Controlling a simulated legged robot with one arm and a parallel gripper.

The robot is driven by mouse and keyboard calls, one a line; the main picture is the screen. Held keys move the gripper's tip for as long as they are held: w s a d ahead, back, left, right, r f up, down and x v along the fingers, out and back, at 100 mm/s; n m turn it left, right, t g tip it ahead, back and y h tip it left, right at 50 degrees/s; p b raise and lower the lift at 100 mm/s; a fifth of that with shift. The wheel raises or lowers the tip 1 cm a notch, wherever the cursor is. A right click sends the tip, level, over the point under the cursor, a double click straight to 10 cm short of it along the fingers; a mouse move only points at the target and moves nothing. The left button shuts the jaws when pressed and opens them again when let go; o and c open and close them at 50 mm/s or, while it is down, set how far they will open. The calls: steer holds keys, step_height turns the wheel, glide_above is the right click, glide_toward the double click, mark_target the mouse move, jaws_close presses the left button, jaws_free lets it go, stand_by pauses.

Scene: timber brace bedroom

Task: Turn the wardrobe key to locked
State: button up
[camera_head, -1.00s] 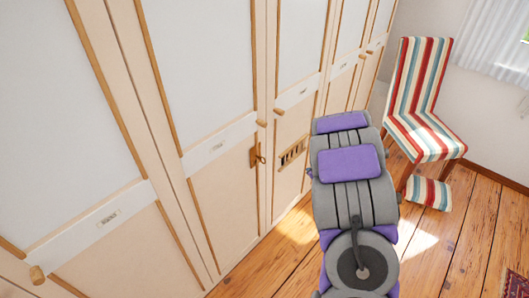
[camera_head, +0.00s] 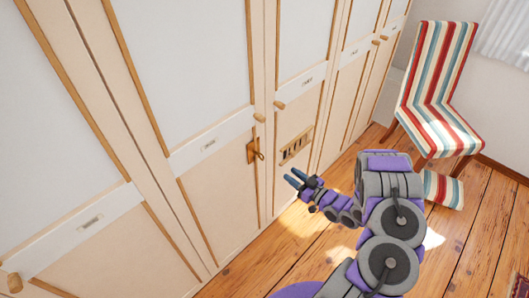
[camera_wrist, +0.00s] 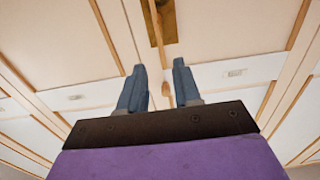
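The wardrobe key (camera_head: 259,155) sits in a wooden lock plate (camera_head: 251,152) on the wardrobe door, just below a round knob (camera_head: 259,117). My gripper (camera_head: 291,181) is in front of the wardrobe, to the right of and lower than the key in the head view, apart from it. In the wrist view my gripper (camera_wrist: 159,82) has its two blue-grey fingers spread with nothing between them. The lock plate (camera_wrist: 168,20) shows at the top edge of the wrist view, beyond the fingertips; the key's angle is unclear there.
A slotted wooden panel (camera_head: 296,145) is on the door to the right of the key. A striped chair (camera_head: 436,100) stands at the right on the plank floor (camera_head: 240,280). Several knobs stick out from the wardrobe doors. Floor in front of the doors is clear.

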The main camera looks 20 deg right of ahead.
glide_toward(261, 153)
steer(key=x, duration=0.6)
steer(key=b+x, duration=0.1)
steer(key=x, duration=0.3)
steer(key=shift+s+a+f, duration=0.15)
steer(key=shift+a, duration=0.2)
steer(key=shift+d, duration=0.7)
steer(key=shift+d+f, duration=0.1)
steer(key=shift+d, duration=0.05)
steer(key=shift+c, duration=0.6)
steer(key=shift+a, duration=0.65)
jaws_close()
steer(key=shift+d, duration=0.15)
